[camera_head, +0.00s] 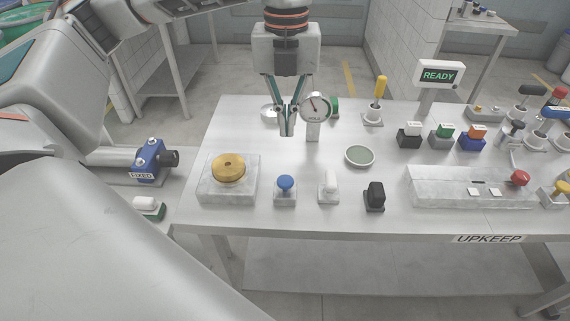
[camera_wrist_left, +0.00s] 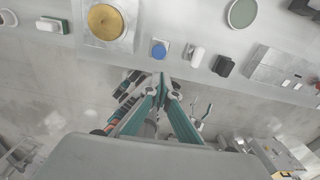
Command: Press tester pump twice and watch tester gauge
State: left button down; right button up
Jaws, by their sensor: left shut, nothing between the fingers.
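A round dial gauge (camera_head: 315,108) stands on a white post at the back of the white table; its needle shows but is too small to read. No visible label marks the tester pump. A blue-capped push knob (camera_head: 285,184) sits near the front edge, also in the left wrist view (camera_wrist_left: 158,49). To its left is a brass disc (camera_head: 228,168) on a grey block. My left gripper (camera_head: 287,133) points down, shut and empty, beside the gauge in the picture and apart from the blue knob. In the wrist view its fingertips (camera_wrist_left: 162,78) appear just below the knob. My right gripper is out of view.
A white knob (camera_head: 330,186) and a black switch (camera_head: 375,195) stand right of the blue knob. A green-grey dish (camera_head: 359,156) lies behind them. A yellow-handled lever (camera_head: 380,88), a READY display (camera_head: 439,75) and a panel with a red knob (camera_head: 519,178) stand farther right.

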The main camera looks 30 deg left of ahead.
aim_at(286, 180)
pick_arm(q)
jog(key=shift+w+r+y, duration=0.1)
jog(key=shift+r+y, duration=0.2)
jog(key=shift+f, duration=0.1)
notch_tip(286, 180, down, 14)
jog(key=shift+a+r, duration=0.1)
dwell(0.6)
